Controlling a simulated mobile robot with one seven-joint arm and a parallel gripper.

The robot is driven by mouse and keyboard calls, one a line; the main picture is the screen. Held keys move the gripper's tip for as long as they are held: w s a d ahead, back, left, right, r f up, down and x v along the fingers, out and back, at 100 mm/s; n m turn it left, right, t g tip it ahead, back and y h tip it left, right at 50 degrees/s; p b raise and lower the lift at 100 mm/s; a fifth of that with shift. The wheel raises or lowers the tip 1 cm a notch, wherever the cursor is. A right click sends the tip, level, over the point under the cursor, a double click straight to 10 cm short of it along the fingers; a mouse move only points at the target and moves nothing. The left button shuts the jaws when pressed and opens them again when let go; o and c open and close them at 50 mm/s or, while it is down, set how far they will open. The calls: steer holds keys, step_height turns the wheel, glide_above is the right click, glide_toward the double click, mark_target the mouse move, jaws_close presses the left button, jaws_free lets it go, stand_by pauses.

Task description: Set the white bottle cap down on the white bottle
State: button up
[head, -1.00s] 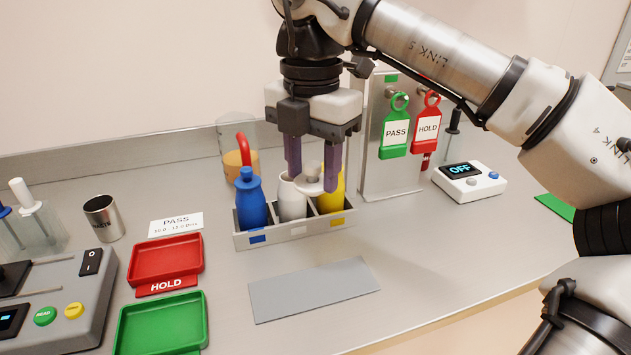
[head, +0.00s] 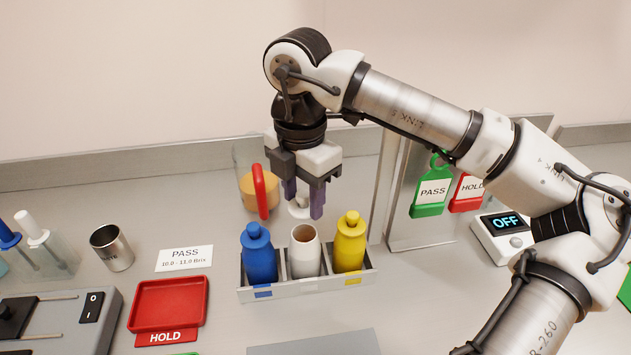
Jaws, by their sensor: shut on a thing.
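The white bottle (head: 305,254) stands upright without a cap in the middle slot of a rack, its dark mouth showing. My gripper (head: 302,204) is behind and above the white bottle, pointing down. Its purple fingers are shut on the white bottle cap (head: 298,209), which shows as a small white piece between them, partly hidden by a finger. The cap is apart from the bottle.
A capped blue bottle (head: 259,258) and a capped yellow bottle (head: 350,244) flank the white one in the rack (head: 307,290). A clear container with orange contents and a red handle (head: 260,191) stands behind at left. The PASS and HOLD tags (head: 432,188) hang at right.

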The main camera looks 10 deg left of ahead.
mark_target(303, 215)
steer(key=shift+s+f+b, duration=0.1)
steer(key=shift+f+b, duration=1.15)
steer(key=shift+f, duration=0.65)
steer(key=shift+f+b, duration=0.4)
steer(key=shift+b, duration=0.1)
steer(key=shift+f+b, duration=0.55)
steer(key=shift+b, duration=0.45)
steer(key=o, duration=1.6)
steer(key=shift+r, duration=0.1)
steer(key=shift+r+p, duration=1.6)
steer(key=shift+r, duration=1.35)
